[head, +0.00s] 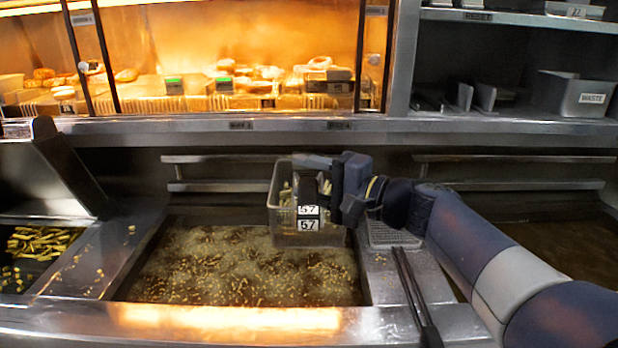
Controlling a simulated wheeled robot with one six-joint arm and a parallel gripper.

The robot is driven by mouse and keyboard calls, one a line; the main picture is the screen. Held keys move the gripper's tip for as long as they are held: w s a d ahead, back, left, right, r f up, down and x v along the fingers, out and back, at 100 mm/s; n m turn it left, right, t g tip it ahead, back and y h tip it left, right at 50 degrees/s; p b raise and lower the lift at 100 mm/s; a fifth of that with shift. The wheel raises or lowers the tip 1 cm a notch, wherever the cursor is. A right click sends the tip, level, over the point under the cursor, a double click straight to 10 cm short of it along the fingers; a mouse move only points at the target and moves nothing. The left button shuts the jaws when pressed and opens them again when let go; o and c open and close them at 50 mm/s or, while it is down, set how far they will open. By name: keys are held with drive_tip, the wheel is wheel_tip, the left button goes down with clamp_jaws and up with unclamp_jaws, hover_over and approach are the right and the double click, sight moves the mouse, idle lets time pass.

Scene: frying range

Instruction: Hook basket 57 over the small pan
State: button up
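Basket 57 (283,222), a grey basket with two "57" labels on its front, is upright at the back right of a wide vat of bubbling oil (230,270). Pale pieces show inside it. My gripper (318,183) is at the basket's upper right front and seems shut on its handle; the fingertips are partly hidden. The basket's bottom is close to the oil surface; I cannot tell whether it touches. A second vat (560,240) with dark, still oil is at the right, partly behind my arm. Neither vat has a readable size label.
Horizontal rails run behind the left vat (215,186) and the right vat (520,184). Dark tongs (415,295) lie on the divider between the vats. A tray of fries (40,242) is at far left. A waste bin (575,93) stands on the right shelf.

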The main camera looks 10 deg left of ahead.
drive_tip(key=b+v, duration=0.1)
drive_tip(key=v, duration=0.9)
drive_tip(key=shift+s+d, duration=0.15)
drive_tip(key=shift+d, duration=0.2)
